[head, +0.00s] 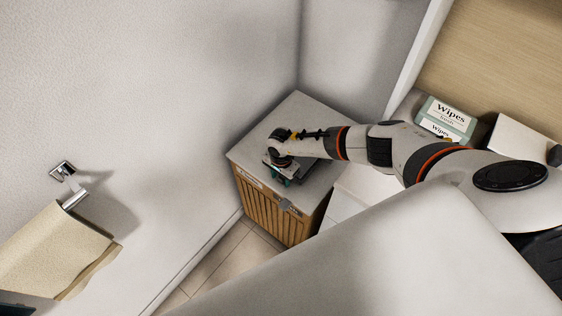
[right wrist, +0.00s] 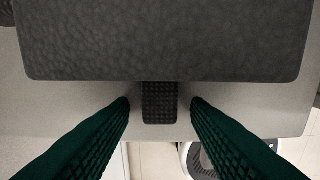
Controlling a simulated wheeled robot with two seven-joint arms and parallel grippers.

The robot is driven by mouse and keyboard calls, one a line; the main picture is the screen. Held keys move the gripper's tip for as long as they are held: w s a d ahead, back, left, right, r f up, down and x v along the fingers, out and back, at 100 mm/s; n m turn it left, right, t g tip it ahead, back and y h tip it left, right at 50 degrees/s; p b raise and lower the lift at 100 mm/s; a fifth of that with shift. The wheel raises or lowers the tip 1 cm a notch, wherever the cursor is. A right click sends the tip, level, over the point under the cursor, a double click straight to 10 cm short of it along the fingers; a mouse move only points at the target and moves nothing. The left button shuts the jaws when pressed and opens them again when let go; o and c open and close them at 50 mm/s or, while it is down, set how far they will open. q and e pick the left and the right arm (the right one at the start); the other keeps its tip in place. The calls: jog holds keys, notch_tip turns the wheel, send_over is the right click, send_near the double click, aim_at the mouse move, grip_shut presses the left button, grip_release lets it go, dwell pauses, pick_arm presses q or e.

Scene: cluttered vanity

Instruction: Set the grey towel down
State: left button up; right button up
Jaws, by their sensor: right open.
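My right gripper (head: 283,180) is low over the grey top of a small slatted wooden cabinet (head: 272,207), near its front edge. In the right wrist view its green ribbed fingers (right wrist: 160,103) are spread apart. A small dark grey, rough-textured piece shows between and behind the fingertips; I cannot tell whether it is part of the grey towel. A small grey piece (head: 289,207) shows at the cabinet's front edge, also too small to identify. My left gripper is not in view.
A beige towel (head: 55,250) hangs from a metal wall holder (head: 63,171) at the left. A wipes box (head: 447,118) and a white box (head: 522,140) stand at the upper right. Walls close in behind the cabinet. Tiled floor (head: 228,256) shows beside it.

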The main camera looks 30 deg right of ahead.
notch_tip(320, 180, up, 12)
jog(key=shift+r+p, duration=0.15)
jog(key=shift+p, duration=0.15)
dwell(0.6)
